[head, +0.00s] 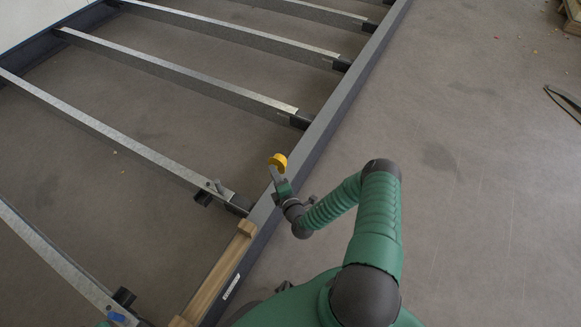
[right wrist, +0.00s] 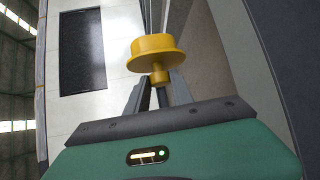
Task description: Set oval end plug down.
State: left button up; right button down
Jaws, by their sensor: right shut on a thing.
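The oval end plug (head: 278,160) is yellow, with a wide flanged head and a narrow stem. My right gripper (head: 274,174) is shut on it and holds it up above the dark grey side rail (head: 330,112) of the container frame. In the right wrist view the plug (right wrist: 156,51) shows large, head outward. Its stem sits between the two fingertips of the right gripper (right wrist: 158,82).
A wooden tray (head: 246,228) lies along the rail at the lower middle. Metal cross members (head: 180,85) run to the rail with open gaps between them. The floor (head: 480,190) at right is mostly clear.

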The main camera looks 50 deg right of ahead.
notch_tip(320, 180, down, 10)
jog(key=b, duration=0.6)
jog(key=shift+b, duration=0.35)
jog(key=shift+r, duration=0.15)
jog(key=c, duration=1.2)
grip_release()
jog(key=shift+o, duration=0.5)
jog(key=shift+s+p, duration=0.1)
jog(key=shift+p, duration=0.2)
